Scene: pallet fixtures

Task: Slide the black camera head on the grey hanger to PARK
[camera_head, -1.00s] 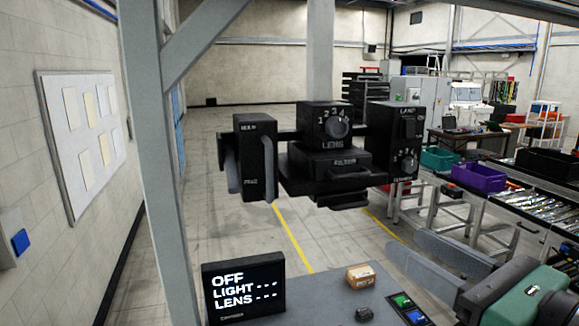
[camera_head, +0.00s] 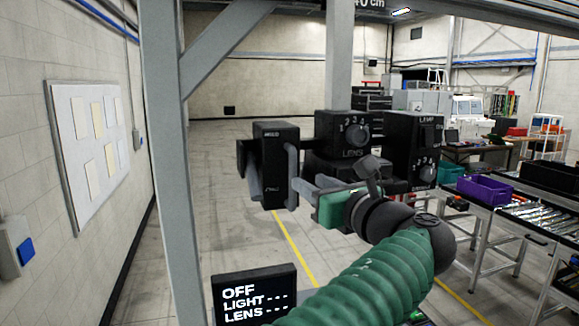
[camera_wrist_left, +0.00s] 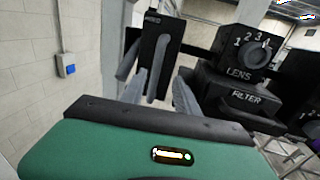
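The black camera head (camera_head: 340,168) hangs on the grey hanger post (camera_head: 339,70), with a LENS dial block, a FILTER block in the wrist view (camera_wrist_left: 240,97), and a lamp block on the right. A black block (camera_head: 270,165) on its left side has a grey upright handle (camera_head: 292,175); its small lettering is unclear. My left gripper (camera_head: 303,187) reaches this handle from the right. In the wrist view its fingers (camera_wrist_left: 160,88) are apart, on either side of the handle (camera_wrist_left: 158,66). Contact cannot be told. My right gripper is not in view.
A display (camera_head: 254,296) below reads OFF, LIGHT and LENS with dashes. A grey frame upright (camera_head: 165,150) with a brace stands left of the head. An overhead beam marked 40 cm (camera_head: 369,4) runs above. Tables with a purple bin (camera_head: 485,188) stand at right.

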